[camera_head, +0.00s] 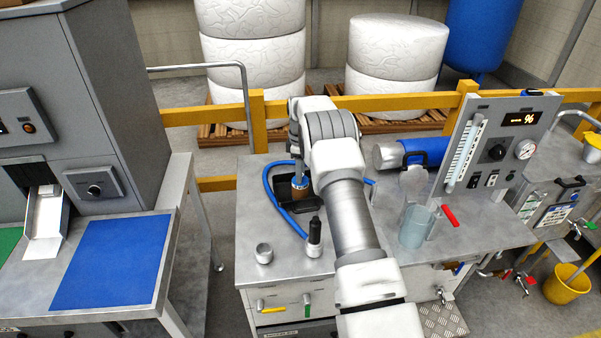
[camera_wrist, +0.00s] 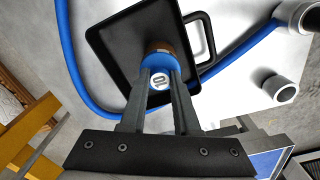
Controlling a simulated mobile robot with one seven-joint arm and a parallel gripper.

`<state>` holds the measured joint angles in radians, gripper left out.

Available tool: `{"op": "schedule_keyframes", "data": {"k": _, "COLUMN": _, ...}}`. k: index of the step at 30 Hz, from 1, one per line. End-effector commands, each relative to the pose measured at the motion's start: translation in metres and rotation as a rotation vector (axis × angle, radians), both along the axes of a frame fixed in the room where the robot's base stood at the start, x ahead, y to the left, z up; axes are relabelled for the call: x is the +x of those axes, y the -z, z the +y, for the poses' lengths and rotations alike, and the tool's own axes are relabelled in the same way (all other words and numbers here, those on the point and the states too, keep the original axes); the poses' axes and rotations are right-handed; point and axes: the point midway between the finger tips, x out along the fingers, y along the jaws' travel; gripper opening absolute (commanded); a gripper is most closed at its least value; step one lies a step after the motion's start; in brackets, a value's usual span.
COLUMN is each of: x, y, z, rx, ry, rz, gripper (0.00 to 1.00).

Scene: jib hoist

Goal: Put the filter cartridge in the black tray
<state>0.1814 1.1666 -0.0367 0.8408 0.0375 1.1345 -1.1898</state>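The filter cartridge (camera_head: 300,190) has a brown body and a blue top. In the wrist view its blue cap with a white marked disc (camera_wrist: 160,82) sits between my gripper's fingers (camera_wrist: 161,75). The fingers touch the cap on both sides, so my gripper looks shut on it. The black tray (camera_wrist: 110,39), with a handle at one side, lies on the grey bench below the cartridge. In the head view the tray (camera_head: 281,183) is partly hidden by my arm. The cartridge is upright over the tray's inside; I cannot tell whether its base touches the floor.
A blue hose (camera_head: 270,190) curves around the tray's left side. A small metal cylinder (camera_head: 264,253) and a black-handled tool (camera_head: 314,236) stand in front. A clear jug (camera_head: 415,226) and a gauge panel (camera_head: 495,145) are to the right.

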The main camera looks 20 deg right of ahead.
Motion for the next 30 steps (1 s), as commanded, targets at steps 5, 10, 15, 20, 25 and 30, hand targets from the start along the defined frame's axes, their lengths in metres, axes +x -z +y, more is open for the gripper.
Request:
{"op": "schedule_keyframes", "data": {"k": 5, "x": 0.0, "y": 0.0, "z": 0.0, "rx": 0.0, "ry": 0.0, "rz": 0.0, "gripper": 0.59}}
{"op": "schedule_keyframes", "data": {"k": 10, "x": 0.0, "y": 0.0, "z": 0.0, "rx": 0.0, "ry": 0.0, "rz": 0.0, "gripper": 0.59}}
{"op": "schedule_keyframes", "data": {"k": 15, "x": 0.0, "y": -0.004, "z": 0.0, "rx": 0.0, "ry": 0.0, "rz": 0.0, "gripper": 0.59}}
{"op": "schedule_keyframes", "data": {"k": 20, "x": 0.001, "y": -0.025, "z": -0.001, "rx": -0.001, "ry": 0.0, "rz": -0.004, "gripper": 0.59}}
{"op": "schedule_keyframes", "data": {"k": 25, "x": 0.001, "y": -0.063, "z": -0.001, "rx": -0.001, "ry": 0.001, "rz": -0.005, "gripper": 0.59}}
{"op": "schedule_keyframes", "data": {"k": 30, "x": 0.001, "y": -0.097, "z": -0.001, "rx": -0.001, "ry": 0.001, "rz": -0.004, "gripper": 0.59}}
